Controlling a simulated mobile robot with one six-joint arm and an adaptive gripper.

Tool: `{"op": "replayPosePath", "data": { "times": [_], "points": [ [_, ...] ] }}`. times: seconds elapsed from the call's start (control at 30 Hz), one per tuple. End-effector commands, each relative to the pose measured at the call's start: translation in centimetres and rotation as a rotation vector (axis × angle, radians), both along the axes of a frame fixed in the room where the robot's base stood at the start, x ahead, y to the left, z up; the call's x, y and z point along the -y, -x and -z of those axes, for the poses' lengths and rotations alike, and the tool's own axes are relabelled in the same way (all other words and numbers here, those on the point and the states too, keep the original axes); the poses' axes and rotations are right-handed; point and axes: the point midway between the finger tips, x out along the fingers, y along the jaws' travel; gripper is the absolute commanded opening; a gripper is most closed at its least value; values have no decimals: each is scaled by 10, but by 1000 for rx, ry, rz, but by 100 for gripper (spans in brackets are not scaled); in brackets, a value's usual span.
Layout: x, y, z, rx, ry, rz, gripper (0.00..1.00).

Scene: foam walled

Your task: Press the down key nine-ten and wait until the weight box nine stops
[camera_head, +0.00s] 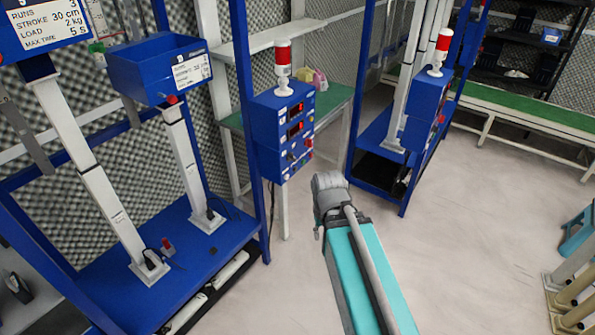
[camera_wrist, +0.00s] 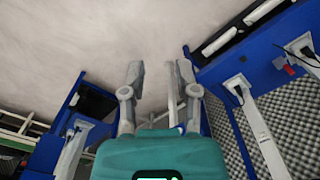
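A blue control box (camera_head: 283,132) with red lit displays, small buttons and a red-and-white lamp (camera_head: 283,68) stands in the middle of the head view. The key labels are too small to read. A blue box with a white label (camera_head: 165,70) sits on a white column to its left. Another blue box (camera_head: 42,28), labelled stroke 30 cm and load 2 kg, is at upper left. I cannot tell which is box nine. My gripper shows in the wrist view (camera_wrist: 158,88), fingers apart, with nothing between them. In the head view my arm is right of and below the control box; the fingers are hidden.
A blue rig base (camera_head: 190,255) carries the columns at left. A second rig with a control box (camera_head: 428,105) and lamp (camera_head: 439,52) stands at right. A green-topped table (camera_head: 335,97) is behind. Stool legs (camera_head: 570,285) stand at lower right. The floor (camera_head: 475,230) between is clear.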

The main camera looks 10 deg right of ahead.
Motion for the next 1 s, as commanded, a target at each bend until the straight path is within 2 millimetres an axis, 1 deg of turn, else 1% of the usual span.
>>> {"op": "replayPosePath", "data": {
  "times": [0.13,0.17,0.2,0.37,1.0],
  "points": [
    [0,0,0,0,0,0,40],
    [0,0,0,0,0,0,38],
    [0,0,0,0,0,0,31],
    [0,0,0,0,0,0,1],
    [0,0,0,0,0,0,0]
  ]
}}
